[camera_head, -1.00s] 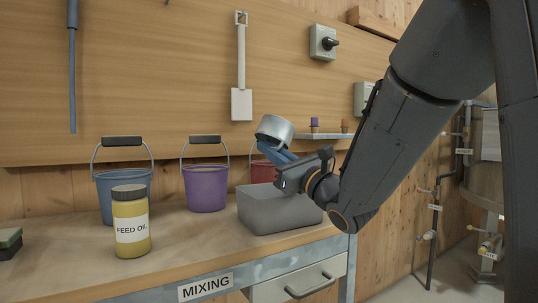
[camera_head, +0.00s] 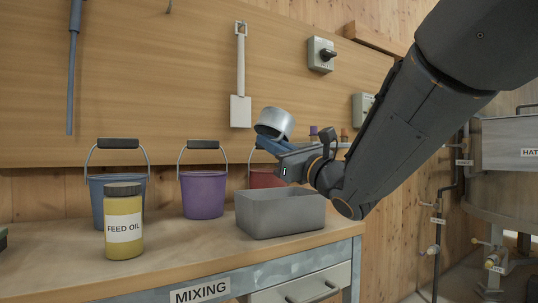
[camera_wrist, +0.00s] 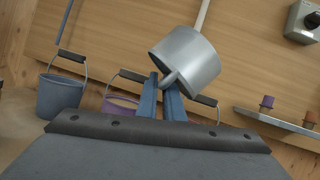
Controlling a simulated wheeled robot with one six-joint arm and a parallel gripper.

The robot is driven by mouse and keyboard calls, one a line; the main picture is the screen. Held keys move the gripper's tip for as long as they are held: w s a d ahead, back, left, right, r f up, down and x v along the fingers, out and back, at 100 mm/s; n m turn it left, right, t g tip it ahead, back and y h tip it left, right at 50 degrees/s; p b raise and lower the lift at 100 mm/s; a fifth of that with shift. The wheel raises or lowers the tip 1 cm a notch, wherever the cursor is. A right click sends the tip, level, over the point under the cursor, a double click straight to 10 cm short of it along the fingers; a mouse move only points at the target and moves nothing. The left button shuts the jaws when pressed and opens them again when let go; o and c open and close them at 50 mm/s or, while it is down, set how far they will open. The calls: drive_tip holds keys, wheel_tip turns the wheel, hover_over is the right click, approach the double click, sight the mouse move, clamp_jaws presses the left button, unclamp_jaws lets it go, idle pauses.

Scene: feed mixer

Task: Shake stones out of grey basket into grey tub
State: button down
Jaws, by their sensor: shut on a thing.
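The grey basket (camera_head: 277,120) is a small metallic cup with a handle. It is tilted in the air above the grey tub, in front of the wall board. My gripper (camera_head: 265,144) has blue fingers and is shut on the basket's handle; the basket also shows in the wrist view (camera_wrist: 192,58), beyond the fingertips (camera_wrist: 163,88). The grey tub (camera_head: 280,217) is an open rectangular box at the right end of the bench, below my gripper. The tub's floor is mostly hidden by its front wall. I see no stones in either view.
A blue bucket (camera_head: 105,203), a purple bucket (camera_head: 204,194) and a partly hidden red bucket (camera_head: 265,178) stand along the back of the bench. A feed oil jar (camera_head: 123,222) stands at front left. A small shelf (camera_wrist: 275,127) with little pots is on the wall.

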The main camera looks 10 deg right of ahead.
drive_tip(key=shift+r, duration=0.4)
wheel_tip(320, 180, down, 3)
drive_tip(key=b, duration=0.4)
drive_tip(key=shift+b, duration=0.4)
drive_tip(key=shift+w+r+p, duration=0.2)
drive_tip(key=shift+p, duration=1.2)
drive_tip(key=p, duration=0.4)
drive_tip(key=shift+w+r+n+g+y+p, duration=0.1)
drive_tip(key=shift+w+n+g+y+p, duration=0.05)
drive_tip(key=shift+n+g+y+p, duration=0.2)
drive_tip(key=p, duration=0.4)
drive_tip(key=p, duration=0.6)
drive_tip(key=shift+s+f+n, duration=0.25)
drive_tip(key=shift+s, duration=0.05)
drive_tip(key=p, duration=0.2)
drive_tip(key=m+p, duration=0.1)
drive_tip(key=p, duration=0.2)
drive_tip(key=shift+r+m+p, duration=0.3)
drive_tip(key=shift+p, duration=0.05)
